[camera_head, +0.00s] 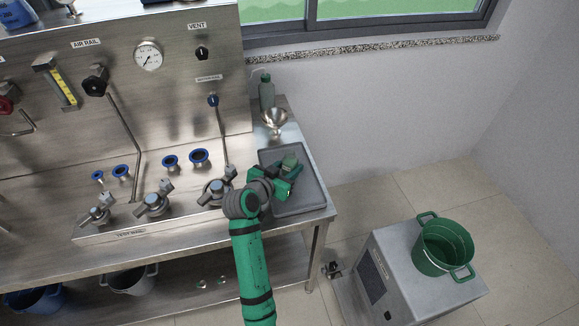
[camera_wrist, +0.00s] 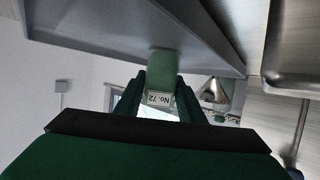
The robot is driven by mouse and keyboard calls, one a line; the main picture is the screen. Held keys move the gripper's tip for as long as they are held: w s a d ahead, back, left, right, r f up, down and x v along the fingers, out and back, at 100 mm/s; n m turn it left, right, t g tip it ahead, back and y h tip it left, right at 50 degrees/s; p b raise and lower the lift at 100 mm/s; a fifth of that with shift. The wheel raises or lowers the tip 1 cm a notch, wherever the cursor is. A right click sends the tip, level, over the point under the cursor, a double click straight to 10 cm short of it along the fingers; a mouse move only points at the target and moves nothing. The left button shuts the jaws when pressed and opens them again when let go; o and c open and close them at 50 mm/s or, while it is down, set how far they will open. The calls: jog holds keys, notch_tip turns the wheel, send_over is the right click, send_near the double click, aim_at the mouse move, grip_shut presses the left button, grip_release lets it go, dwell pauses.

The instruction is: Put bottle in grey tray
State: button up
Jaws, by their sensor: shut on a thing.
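The grey tray (camera_head: 309,193) lies at the right end of the steel bench; its grey surface also fills the top of the wrist view (camera_wrist: 110,25). My gripper (camera_head: 286,174) is over the tray and shut on a green bottle (camera_head: 290,162). In the wrist view my gripper (camera_wrist: 161,98) has a finger on each side of the bottle (camera_wrist: 163,62), whose white label reads "No. 72". The bottle's end meets the tray surface in that picture, but I cannot tell whether they touch. My arm hides the tray's left part.
A metal funnel (camera_head: 275,119) and a second green bottle (camera_head: 267,91) stand behind the tray, near the wall. Blue-rimmed ports (camera_head: 199,156) and valve handles (camera_head: 153,203) are to the left. A green bucket (camera_head: 443,245) sits on a grey cabinet (camera_head: 399,270) at right.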

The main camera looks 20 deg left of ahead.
jog(key=o, duration=1.2)
jog(key=shift+s+r, duration=0.1)
jog(key=shift+r, duration=0.05)
jog(key=v, duration=1.1)
jog(key=shift+s+a+r, duration=0.15)
jog(key=shift+s+r, duration=0.05)
jog(key=shift+s, duration=0.15)
